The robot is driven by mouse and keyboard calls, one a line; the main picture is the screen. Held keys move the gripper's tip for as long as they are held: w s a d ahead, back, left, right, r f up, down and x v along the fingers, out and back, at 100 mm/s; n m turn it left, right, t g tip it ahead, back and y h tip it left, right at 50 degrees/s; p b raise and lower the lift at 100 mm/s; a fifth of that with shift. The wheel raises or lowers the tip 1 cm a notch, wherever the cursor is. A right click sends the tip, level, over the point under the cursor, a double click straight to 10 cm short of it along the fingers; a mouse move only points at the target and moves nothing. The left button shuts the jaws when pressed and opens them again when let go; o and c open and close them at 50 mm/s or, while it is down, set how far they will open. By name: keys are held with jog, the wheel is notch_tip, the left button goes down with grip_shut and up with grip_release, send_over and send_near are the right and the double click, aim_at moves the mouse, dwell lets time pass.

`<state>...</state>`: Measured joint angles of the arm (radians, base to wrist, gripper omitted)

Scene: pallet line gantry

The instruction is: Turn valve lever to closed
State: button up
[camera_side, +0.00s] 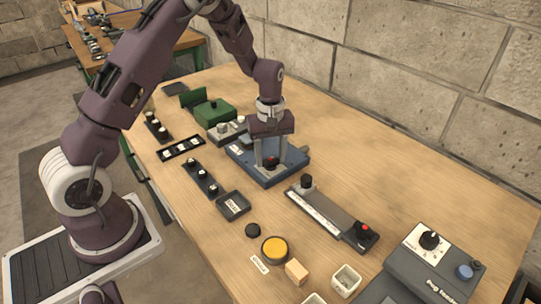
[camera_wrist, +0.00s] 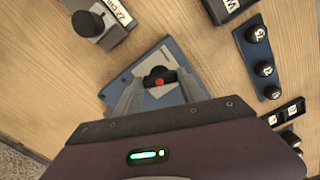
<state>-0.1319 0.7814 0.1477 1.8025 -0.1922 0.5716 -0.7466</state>
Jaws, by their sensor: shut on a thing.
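The blue box (camera_side: 292,163) stands near the middle of the table, with a black lever (camera_side: 270,161) with a red mark on its top. In the wrist view the blue box (camera_wrist: 174,52) lies under my gripper, and the black lever (camera_wrist: 152,80) shows its red spot over a pale plate. My gripper (camera_side: 271,159) points down over the box, with one finger on each side of the lever. In the wrist view my gripper (camera_wrist: 160,83) is shut on the lever. The lever's lower part and any position markings are hidden or too small to read.
A green box (camera_side: 213,112) stands behind left. A yellow button (camera_side: 274,250) and wooden block (camera_side: 296,271) are in front. A control panel (camera_side: 425,262) stands front right. The table's back right is clear.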

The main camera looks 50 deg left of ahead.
aim_at(270, 159)
jog(key=m, duration=0.6)
jog(key=shift+m, duration=0.3)
jog(key=m, duration=0.6)
jog(key=shift+m, duration=0.4)
jog(key=o, duration=1.4)
jog(key=shift+c, duration=0.2)
notch_tip(270, 159, up, 7)
jog(key=shift+r, duration=0.1)
